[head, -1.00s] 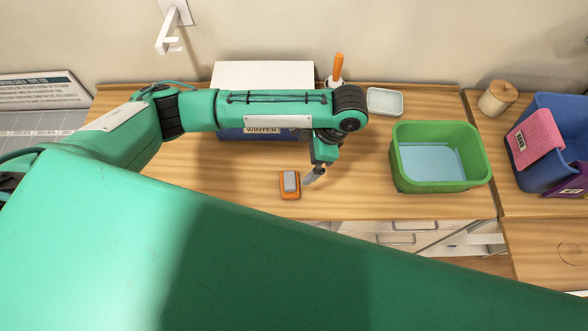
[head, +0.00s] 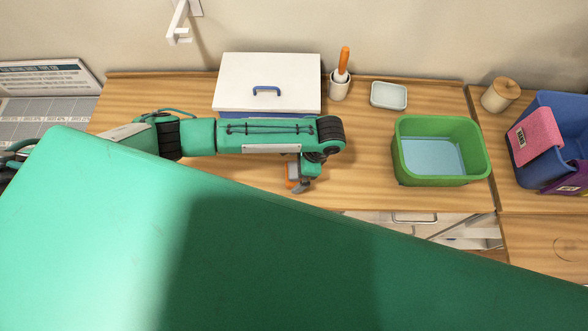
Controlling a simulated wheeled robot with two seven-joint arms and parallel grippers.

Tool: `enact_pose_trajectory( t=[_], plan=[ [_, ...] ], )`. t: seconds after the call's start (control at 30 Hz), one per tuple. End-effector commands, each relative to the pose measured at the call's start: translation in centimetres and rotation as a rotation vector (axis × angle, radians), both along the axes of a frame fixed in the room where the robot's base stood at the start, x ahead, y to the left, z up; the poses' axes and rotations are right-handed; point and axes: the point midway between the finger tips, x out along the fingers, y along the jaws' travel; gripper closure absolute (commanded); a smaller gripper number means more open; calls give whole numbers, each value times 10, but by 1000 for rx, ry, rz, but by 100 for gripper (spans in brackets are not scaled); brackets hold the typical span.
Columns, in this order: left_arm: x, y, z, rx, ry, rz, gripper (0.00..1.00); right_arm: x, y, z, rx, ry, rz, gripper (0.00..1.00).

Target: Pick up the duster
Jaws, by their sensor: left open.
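A small orange and grey block (head: 290,176), which looks like the duster, lies on the wooden counter (head: 360,180) in front of the box. It is partly hidden by my left wrist and gripper. My left gripper (head: 302,187) is open and points down at the block's right side. I cannot tell whether the fingers touch it or straddle it. My right gripper is not in view.
A white-lidded box (head: 290,75) stands behind my left arm. A white cup with an orange-handled brush (head: 344,62), a small pale dish (head: 389,95) and a green basin (head: 471,172) are to the right.

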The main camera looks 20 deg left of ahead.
Motion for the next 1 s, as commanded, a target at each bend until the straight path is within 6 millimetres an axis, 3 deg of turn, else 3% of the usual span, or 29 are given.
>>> enact_pose_trajectory(
  t=[0.2,0.4,0.63,0.67,1.0],
  plan=[
    [-3,8,-18,1,0,0,0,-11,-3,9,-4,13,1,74],
    [-3,8,-19,0,0,0,0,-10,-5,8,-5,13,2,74],
    [-3,7,-19,0,0,0,43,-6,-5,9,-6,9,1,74],
    [-3,7,-19,0,0,0,46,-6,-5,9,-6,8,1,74],
    [-3,7,-17,-1,0,0,46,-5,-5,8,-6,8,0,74]
  ],
)
